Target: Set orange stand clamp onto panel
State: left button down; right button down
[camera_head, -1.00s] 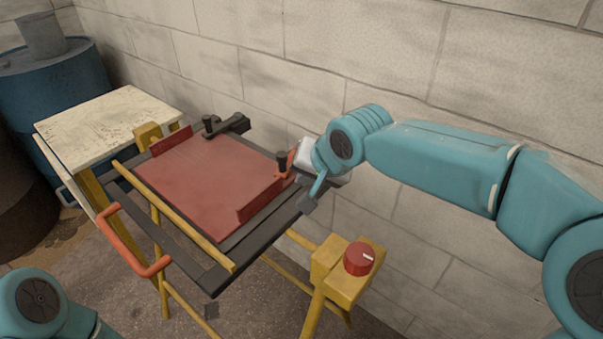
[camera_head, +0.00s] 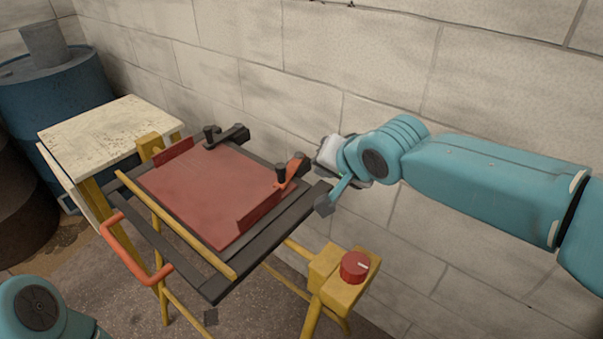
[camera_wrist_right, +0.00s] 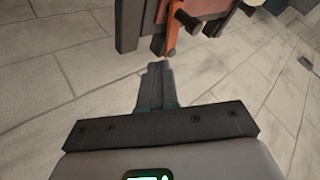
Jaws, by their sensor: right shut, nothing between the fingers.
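The orange stand clamp (camera_head: 293,170) is at the right edge of the red panel (camera_head: 195,190). Its orange arm reaches toward the panel and its dark knob (camera_head: 281,174) is over the panel's edge; I cannot tell whether it touches. In the right wrist view the orange clamp arm (camera_wrist_right: 174,32) is just beyond the fingertips. My left gripper is out of view.
A black clamp (camera_head: 230,135) stands at the panel's back edge. The dark frame (camera_head: 265,245) has yellow rails, an orange handle (camera_head: 150,270) and a red knob (camera_head: 355,266) at the front right. A pale table (camera_head: 105,128) is left, and a block wall is close behind.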

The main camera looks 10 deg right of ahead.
jog(key=w+d+f+m+t+y+p, duration=0.1)
jog(key=w+d+f+t, duration=0.1)
jog(key=w+d+f, duration=0.15)
jog(key=m+t+y+p, duration=0.3)
jog(key=y, duration=0.5)
send_near(280, 175)
jog(key=x, duration=0.3)
jog(key=r+x, duration=0.1)
jog(key=x, duration=0.2)
jog(key=shift+w+d+r, duration=0.1)
jog(key=shift+w+d, duration=0.1)
jog(key=a, duration=0.1)
jog(key=w+a, duration=0.1)
jog(key=a, duration=0.1)
jog(key=shift+w, duration=0.1)
jog(key=shift+a, duration=0.1)
jog(key=shift+r, duration=0.1)
